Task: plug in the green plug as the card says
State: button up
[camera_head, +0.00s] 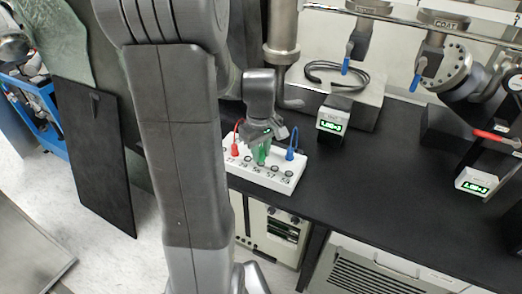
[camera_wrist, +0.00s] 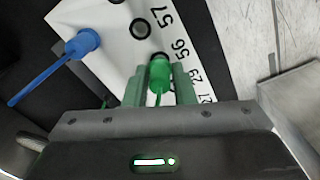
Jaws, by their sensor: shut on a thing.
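The green plug (camera_wrist: 159,74) is between the fingers of my gripper (camera_wrist: 158,88), which is shut on it. In the head view the green plug (camera_head: 262,154) shows below my gripper (camera_head: 262,141), over the middle of the white socket block (camera_head: 281,184). In the wrist view the plug is close to the dark hole beside the number 56. I cannot tell whether its tip is in that hole. The hole beside 57 (camera_wrist: 140,28) is empty. No card that I can read is in view.
A blue plug (camera_head: 291,153) stands at the block's right end and a red plug (camera_head: 235,148) at its left. Small units with green displays (camera_head: 331,122) (camera_head: 475,183) stand on the black bench.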

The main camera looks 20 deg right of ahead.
jog(key=shift+f+b, duration=0.7)
jog(key=shift+f, duration=0.3)
jog(key=o, duration=1)
notch_tip(320, 180, up, 14)
jog(key=shift+f+p, duration=0.1)
jog(key=shift+p, duration=0.25)
notch_tip(320, 180, down, 14)
jog(key=shift+r, duration=0.4)
dwell(0.4)
